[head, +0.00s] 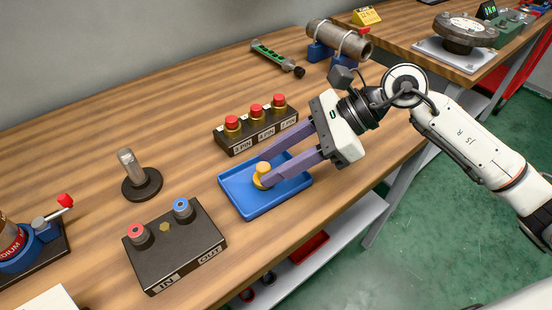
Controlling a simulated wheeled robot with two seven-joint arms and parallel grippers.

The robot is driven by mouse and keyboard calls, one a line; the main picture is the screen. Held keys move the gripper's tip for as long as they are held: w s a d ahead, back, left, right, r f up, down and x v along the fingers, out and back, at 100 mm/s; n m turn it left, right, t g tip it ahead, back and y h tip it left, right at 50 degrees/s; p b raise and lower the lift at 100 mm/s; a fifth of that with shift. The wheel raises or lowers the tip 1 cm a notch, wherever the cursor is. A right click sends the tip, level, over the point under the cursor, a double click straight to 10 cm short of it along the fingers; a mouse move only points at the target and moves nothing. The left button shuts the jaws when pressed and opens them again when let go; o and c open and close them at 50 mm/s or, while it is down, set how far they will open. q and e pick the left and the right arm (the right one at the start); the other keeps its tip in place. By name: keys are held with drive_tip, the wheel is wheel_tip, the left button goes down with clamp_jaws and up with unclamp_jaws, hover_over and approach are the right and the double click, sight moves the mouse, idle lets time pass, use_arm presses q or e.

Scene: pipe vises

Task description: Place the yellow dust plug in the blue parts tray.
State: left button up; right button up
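The yellow dust plug (261,170) stands inside the blue parts tray (240,204), towards its left half, and looks upright. My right gripper (266,168) reaches in from the right with its two purple fingers low over the tray. The fingertips are on either side of the plug, one beyond it and one on the near side. Whether they touch the plug or have a small gap is too fine to tell. My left gripper is not in view.
A black block with red-capped plugs (256,122) stands just behind the tray. An IN/OUT block (174,246) is at front left, with a metal post on a round base (141,182) behind it. A clamped pipe (338,40) is at the back. The table's front edge is close to the tray.

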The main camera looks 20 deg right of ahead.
drive_tip(key=v, duration=1.2)
drive_tip(key=shift+b, duration=0.45)
